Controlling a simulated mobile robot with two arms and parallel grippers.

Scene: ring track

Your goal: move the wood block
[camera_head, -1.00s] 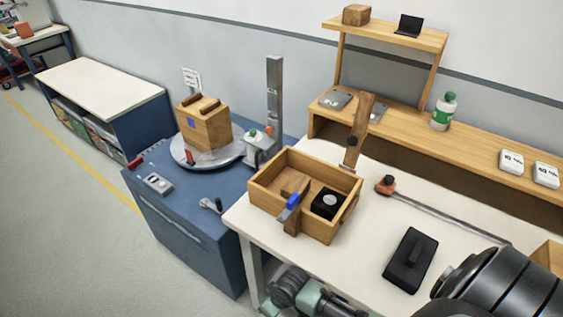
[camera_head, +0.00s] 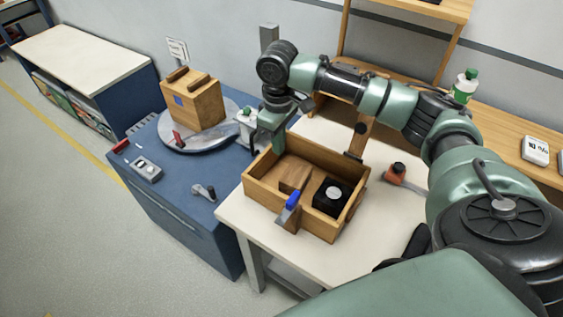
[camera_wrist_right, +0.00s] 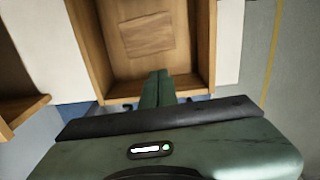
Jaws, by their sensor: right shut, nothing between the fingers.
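The wood block (camera_head: 295,175) lies in the left part of an open wooden box (camera_head: 262,200) on the white table. It also shows in the right wrist view (camera_wrist_right: 147,36), flat on the box floor. My right gripper (camera_head: 278,149) points down at the box's far left edge, beside the block and apart from it. In the right wrist view its two fingers (camera_wrist_right: 157,80) are together with nothing between them, near the box wall. My left gripper is not in view.
A black block (camera_head: 331,197) sits in the box beside the wood block. A blue-topped wooden clamp or handle (camera_head: 290,212) is at the near wall. A large wooden case (camera_head: 195,100) stands on a round turntable (camera_head: 170,138) to the left. An orange-headed tool (camera_head: 398,171) lies right.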

